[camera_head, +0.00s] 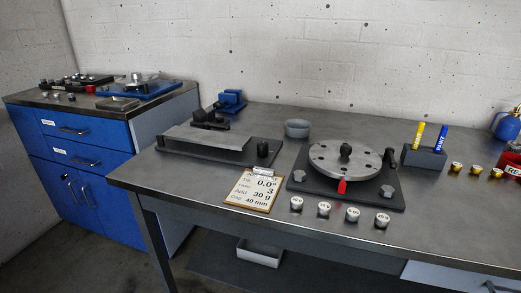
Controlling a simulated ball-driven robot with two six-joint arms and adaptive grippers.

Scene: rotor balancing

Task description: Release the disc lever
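A round grey metal disc (325,160) with several holes and a black knob (346,151) at its centre sits on a dark square base plate (310,183) on the grey workbench. A small red lever (341,187) sticks out at the front of the base, just below the disc's near edge. It is too small to tell how its latch sits. A dark clamp-like part (388,168) stands at the disc's right edge. Neither of my grippers shows in this view.
Several small labelled weights (324,209) stand in front of the base. A clipboard (253,190) lies to the left, with a flat metal fixture (215,142) behind it. A grey bowl (298,128) and a marker holder (423,157) stand behind. The front left bench top is clear.

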